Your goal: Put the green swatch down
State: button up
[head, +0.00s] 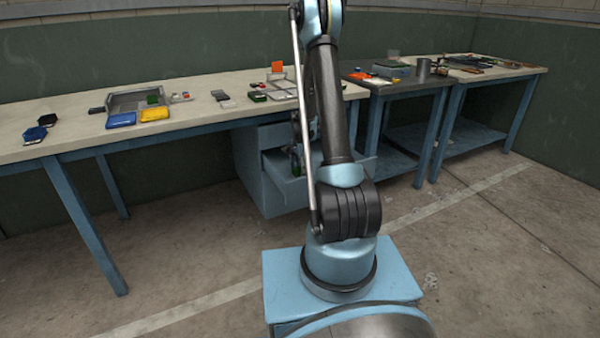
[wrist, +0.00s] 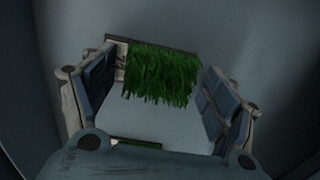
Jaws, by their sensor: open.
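The green swatch (wrist: 160,75), a tuft of green turf on a pale backing, is between the fingers of my gripper (wrist: 160,88) in the wrist view. The fingers stand apart on its left and right. The left finger is close to the backing, and I cannot tell whether they touch. The swatch seems to rest on a plain grey-blue surface. In the head view my gripper (head: 298,160) is low at the open drawer (head: 284,186) under the long bench, largely hidden behind my arm. The swatch is hard to make out there.
The long bench (head: 70,92) holds a grey tray (head: 127,101), blue and yellow pieces, small dark and green samples and an orange card (head: 277,66). A dark table (head: 399,86) with a metal cup (head: 423,70) stands right of it. Drawer walls surround my gripper closely.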

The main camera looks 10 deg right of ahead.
notch_tip(320, 180, up, 12)
jog(key=r, duration=0.1)
jog(key=s+r+n, duration=0.3)
jog(key=s+r, duration=0.5)
jog(key=s, duration=0.2)
jog(key=s+r+n+t, duration=0.1)
jog(key=s+r+n, duration=0.4)
jog(key=s, duration=0.7)
jog(key=s+f+n, duration=0.2)
jog(key=s+n, duration=0.1)
jog(key=s, duration=0.8)
jog(key=s+f+n+t, duration=0.1)
jog(key=s+f+n, duration=0.2)
jog(key=s, duration=0.8)
jog(key=shift+n, duration=0.3)
